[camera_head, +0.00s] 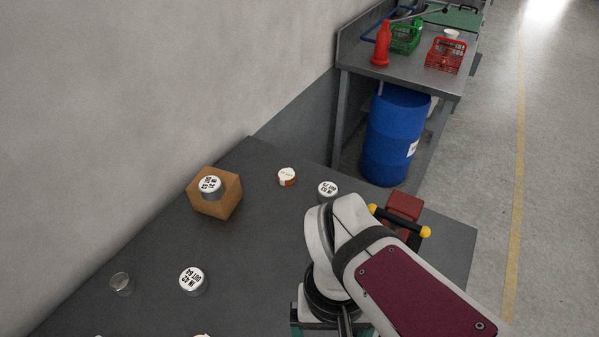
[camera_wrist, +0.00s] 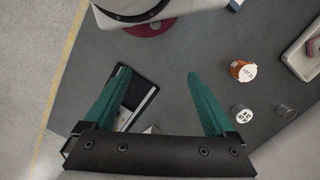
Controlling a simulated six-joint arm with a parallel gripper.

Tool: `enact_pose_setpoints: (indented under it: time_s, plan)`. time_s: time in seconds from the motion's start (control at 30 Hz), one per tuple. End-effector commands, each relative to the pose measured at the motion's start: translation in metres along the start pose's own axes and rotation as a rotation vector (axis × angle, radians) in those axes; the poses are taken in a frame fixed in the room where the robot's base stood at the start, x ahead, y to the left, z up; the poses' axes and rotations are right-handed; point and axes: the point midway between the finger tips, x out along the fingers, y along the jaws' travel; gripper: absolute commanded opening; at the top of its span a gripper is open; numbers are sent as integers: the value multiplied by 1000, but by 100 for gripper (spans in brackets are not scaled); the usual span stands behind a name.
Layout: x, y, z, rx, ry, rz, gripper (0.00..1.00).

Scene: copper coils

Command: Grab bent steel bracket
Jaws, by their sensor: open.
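My gripper (camera_wrist: 157,73) shows in the wrist view with two teal fingers spread apart and nothing clearly held between them. A flat black piece with a pale metallic part (camera_wrist: 138,98) lies at the left finger, which partly covers it. I cannot tell for certain whether this is the bent steel bracket. A small pale edge shows low between the fingers, mostly hidden by the gripper's body. In the head view my arm covers the right part of the table, and no bracket can be made out there.
An orange jar (camera_wrist: 242,70) and a labelled can (camera_wrist: 242,114) stand right of the fingers. In the head view, a brown block (camera_head: 214,208) carries a can (camera_head: 210,187). Another can (camera_head: 193,282) and a glass jar (camera_head: 122,284) stand in front. A red object (camera_head: 403,206) is beyond my arm.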

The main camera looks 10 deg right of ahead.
Motion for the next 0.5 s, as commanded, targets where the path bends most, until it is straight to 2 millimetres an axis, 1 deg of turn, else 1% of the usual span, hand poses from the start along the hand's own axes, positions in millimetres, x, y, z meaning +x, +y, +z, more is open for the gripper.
enact_pose_setpoints:
  time_s: [0.03, 0.07, 0.1, 0.17, 0.2, 0.23, 0.27, 0.3, 0.4, 0.5]
  plan:
    - [8, 11, -10, -172, -52, 141, 90]
    - [11, 19, -20, -308, -83, 248, 90]
    - [15, 27, -39, -508, -127, 399, 90]
    - [19, 29, -72, -820, -196, 629, 90]
    - [22, 23, -97, -1025, -240, 777, 90]
    - [25, 14, -115, -1172, -272, 884, 90]
    - [28, 3, -132, -1311, -302, 986, 90]
    - [34, -14, -150, -1478, -338, 1110, 90]
    - [51, -57, -180, -1784, -407, 1345, 90]
    - [63, -81, -191, -1931, -442, 1464, 90]
